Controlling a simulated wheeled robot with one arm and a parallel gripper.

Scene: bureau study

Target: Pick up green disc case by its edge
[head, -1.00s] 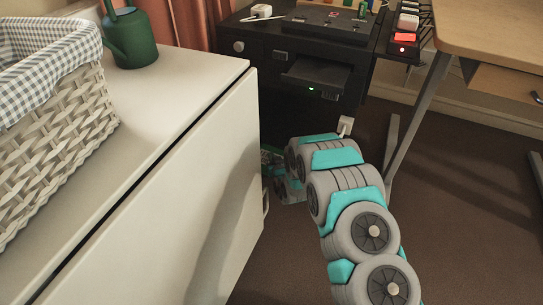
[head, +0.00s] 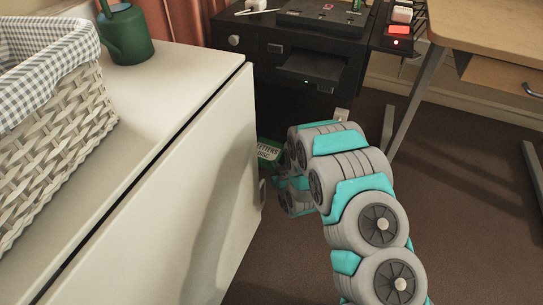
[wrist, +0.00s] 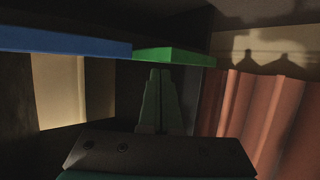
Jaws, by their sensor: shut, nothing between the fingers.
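The green disc case (head: 268,151) shows in the head view as a small green patch with white lettering, low between the white cabinet and the black unit. My arm partly covers it. In the wrist view a green slab (wrist: 172,55), which looks like the same case, lies flat just beyond and above my fingertips. My gripper (wrist: 160,73) is shut and empty, its fingers together below the green slab's front edge. I cannot tell whether they touch it. In the head view the fingertips are hidden.
A blue slab (wrist: 65,41) lies left of the green one. The white cabinet (head: 170,195) stands close on my arm's left, with a wicker basket (head: 60,130) and green watering can (head: 126,35) on top. The black unit (head: 275,70) stands behind. Brown floor (head: 460,220) is free at right.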

